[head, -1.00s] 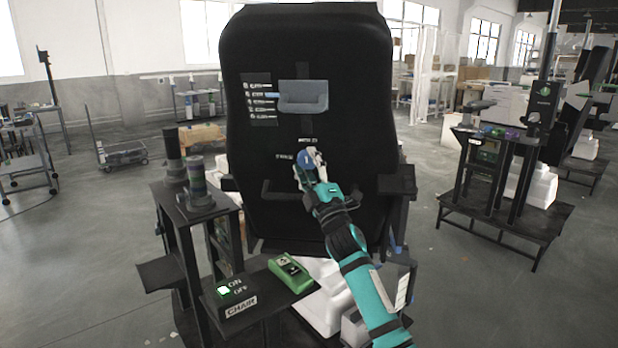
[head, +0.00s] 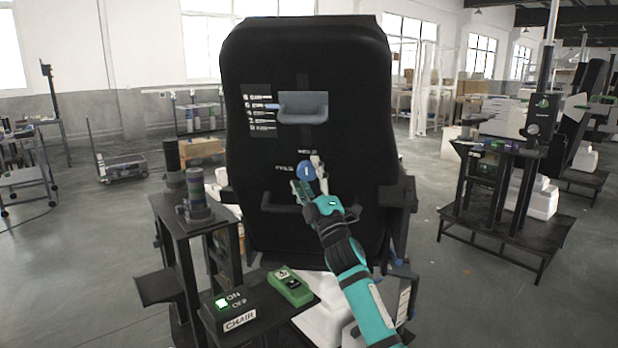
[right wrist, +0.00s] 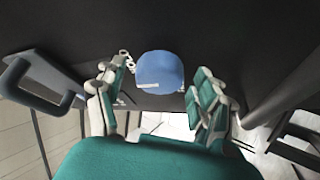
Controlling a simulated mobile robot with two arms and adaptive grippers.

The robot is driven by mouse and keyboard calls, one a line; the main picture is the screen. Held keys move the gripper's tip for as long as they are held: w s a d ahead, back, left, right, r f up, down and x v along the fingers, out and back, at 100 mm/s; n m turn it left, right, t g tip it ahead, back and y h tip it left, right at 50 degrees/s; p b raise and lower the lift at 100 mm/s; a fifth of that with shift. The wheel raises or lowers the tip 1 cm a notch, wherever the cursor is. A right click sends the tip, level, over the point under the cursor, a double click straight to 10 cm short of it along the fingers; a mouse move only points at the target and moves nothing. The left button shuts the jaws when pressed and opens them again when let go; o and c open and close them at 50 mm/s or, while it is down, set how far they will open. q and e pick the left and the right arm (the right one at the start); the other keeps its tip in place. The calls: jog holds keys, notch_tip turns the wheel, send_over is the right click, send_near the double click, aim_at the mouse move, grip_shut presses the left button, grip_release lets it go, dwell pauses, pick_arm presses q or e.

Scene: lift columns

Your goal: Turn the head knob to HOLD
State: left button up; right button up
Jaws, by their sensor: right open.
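The blue round head knob (head: 306,171) sits on the back of a tall black chair (head: 245,60). It has a small white pointer mark. Small white labels stand above it and to its left, too blurred to read. My right gripper (head: 310,182) is open just below and in front of the knob. In the right wrist view the knob (right wrist: 160,70) lies between the two spread fingers (right wrist: 157,95), with a gap on each side. Its white mark shows low and left on its face there. My left gripper is not in view.
A grey handle-like bracket (head: 303,107) and a list panel (head: 260,110) are higher on the chair back. A dark bar handle (head: 280,207) is below the knob. A CHAIR switch box (head: 230,308) and a green device (head: 289,287) lie at the lower left.

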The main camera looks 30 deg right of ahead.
jog(key=shift+s, duration=0.1)
jog(key=v, duration=1.1)
jog(key=shift+s+f, duration=0.3)
jog(key=shift+a, duration=0.1)
